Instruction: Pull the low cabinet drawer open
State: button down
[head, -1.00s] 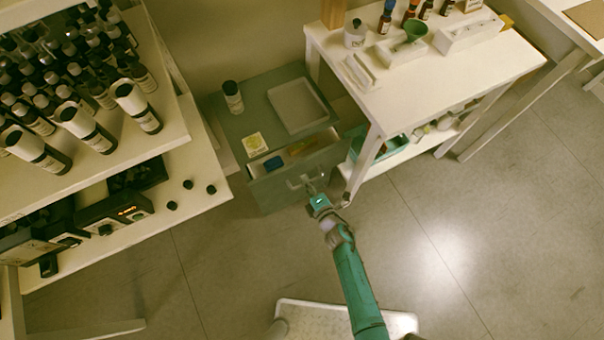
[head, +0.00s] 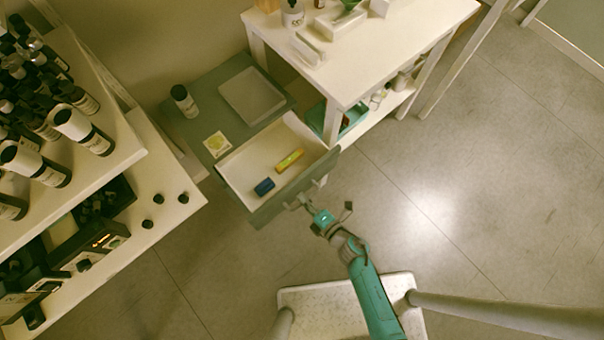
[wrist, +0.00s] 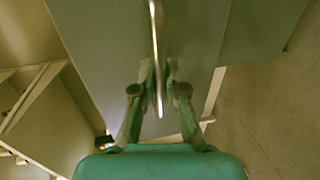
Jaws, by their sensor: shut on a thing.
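The low grey-green cabinet (head: 190,125) stands between the bottle shelf and the white table. Its drawer (head: 236,174) is pulled well out, and its pale inside shows. A dark blue block (head: 264,187) and a yellow-green item (head: 289,160) lie in it. My gripper (head: 308,205) is at the drawer front. In the wrist view my gripper (wrist: 159,88) has its fingers on both sides of the metal handle (wrist: 154,35) and is shut on it. The fingertips' contact is small in the head view.
A dark bottle (head: 184,100), a yellow label (head: 216,144) and a white tray (head: 252,96) are on the cabinet top. The white table (head: 345,75) stands close to the drawer's right. The floor (head: 440,220) to the right is clear.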

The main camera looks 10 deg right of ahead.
jog(key=c, duration=1.2)
grip_release()
jog(key=v, duration=1.1)
jog(key=shift+s+d, duration=0.25)
jog(key=shift+s, duration=0.1)
jog(key=shift+r, duration=0.1)
